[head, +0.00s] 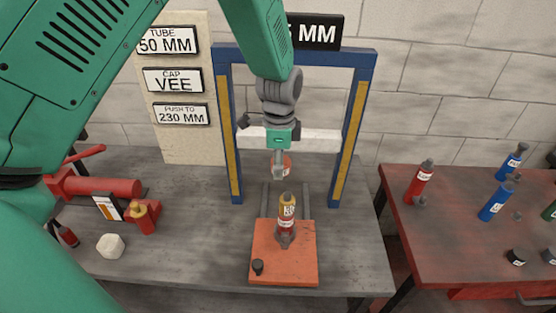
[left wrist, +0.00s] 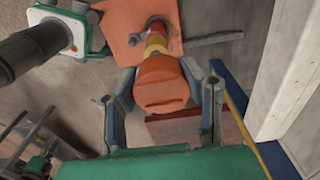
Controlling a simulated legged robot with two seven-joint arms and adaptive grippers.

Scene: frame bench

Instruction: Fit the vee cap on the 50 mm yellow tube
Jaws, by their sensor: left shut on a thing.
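My left gripper (head: 279,165) is shut on an orange-red cap (head: 287,166), which hangs above and a little behind the tube. In the left wrist view the round cap (left wrist: 163,88) sits between the two fingers, with a thin dark groove on its face; the shape of its vee is not clear. The yellow-topped tube (head: 287,211), with a red band, stands upright in a grey holder on the orange plate (head: 260,238). In the left wrist view the tube (left wrist: 156,43) shows beyond the cap, partly hidden by it. Cap and tube look apart in the head view. My right gripper is out of view.
A blue frame (head: 364,90) with yellow strips and a pale crossbar (head: 322,141) stands around the gripper. A sign board (head: 186,140) reads tube 50 mm, cap vee, push to 230 mm. A white block (head: 110,246) lies left; a red bench (head: 450,235) with several tubes stands right.

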